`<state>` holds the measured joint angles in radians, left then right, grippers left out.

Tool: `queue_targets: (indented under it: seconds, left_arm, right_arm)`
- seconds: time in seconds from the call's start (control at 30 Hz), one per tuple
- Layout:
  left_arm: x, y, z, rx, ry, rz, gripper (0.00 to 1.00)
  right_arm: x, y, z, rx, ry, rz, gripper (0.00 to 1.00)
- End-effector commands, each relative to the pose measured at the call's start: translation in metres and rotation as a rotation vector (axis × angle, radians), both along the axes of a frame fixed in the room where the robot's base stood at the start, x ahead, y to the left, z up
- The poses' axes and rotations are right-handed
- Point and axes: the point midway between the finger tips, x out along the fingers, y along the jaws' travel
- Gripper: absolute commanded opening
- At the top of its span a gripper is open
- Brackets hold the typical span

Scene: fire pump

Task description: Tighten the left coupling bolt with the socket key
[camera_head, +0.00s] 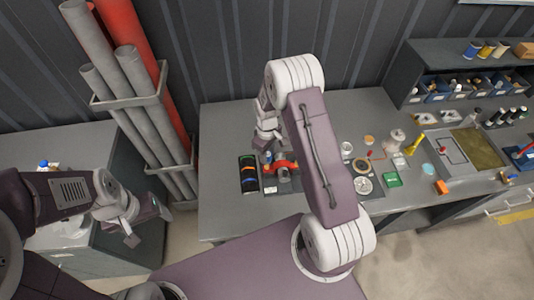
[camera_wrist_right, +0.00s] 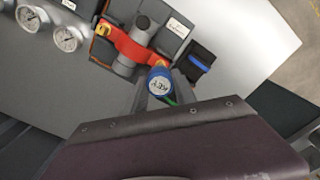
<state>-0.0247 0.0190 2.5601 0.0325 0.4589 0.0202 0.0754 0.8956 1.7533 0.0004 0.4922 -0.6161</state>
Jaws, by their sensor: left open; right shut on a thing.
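The socket key (camera_wrist_right: 159,84) has a round blue top with "KEY" on it. My right gripper (camera_wrist_right: 160,93) is shut on it; the fingers lie on both sides. In the head view my right gripper (camera_head: 265,143) is over the workbench, close to the red coupling (camera_head: 285,167). In the right wrist view the red coupling (camera_wrist_right: 132,44) lies across a grey pipe. A yellow bolt (camera_wrist_right: 103,28) shows at its far end. My left gripper (camera_head: 149,220) is open and empty at the left.
A black tray with coloured items (camera_head: 249,174) lies left of the coupling. Tall pipes (camera_head: 134,90) stand at the left. The bench's front left is clear.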

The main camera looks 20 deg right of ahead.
Motion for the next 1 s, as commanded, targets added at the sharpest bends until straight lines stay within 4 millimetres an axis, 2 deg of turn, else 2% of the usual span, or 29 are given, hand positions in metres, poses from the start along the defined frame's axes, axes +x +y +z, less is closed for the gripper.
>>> queue_targets:
  seconds: [0.03,0.1,0.2,0.3,0.53,0.83,1.0]
  left_arm:
    - [0.0,0.0,0.011,0.0,0.0,0.0,0.72]
    - [0.0,0.0,0.018,0.0,0.0,0.0,0.72]
    - [0.0,0.0,0.023,0.0,0.0,0.0,0.72]
    - [0.0,0.0,0.024,0.0,0.0,0.0,0.72]
    - [0.0,0.0,0.02,0.0,0.0,0.0,0.72]
    - [0.0,0.0,0.003,0.0,0.0,0.0,0.72]
    - [0.0,0.0,0.0,0.0,0.0,0.0,0.72]
  right_arm:
    - [0.0,0.0,0.009,0.0,0.001,-0.087,0.0]
    - [0.0,0.0,0.012,0.0,0.001,-0.222,0.0]
    - [0.0,0.0,0.014,0.0,0.001,-0.373,0.0]
    - [0.0,-0.001,0.014,0.0,0.0,-0.448,0.0]
    - [0.0,-0.001,0.008,0.001,-0.001,-0.459,0.0]
    - [0.0,0.0,-0.013,0.0,0.0,-0.457,0.0]
    - [0.0,-0.001,-0.018,0.0,0.0,-0.456,0.0]
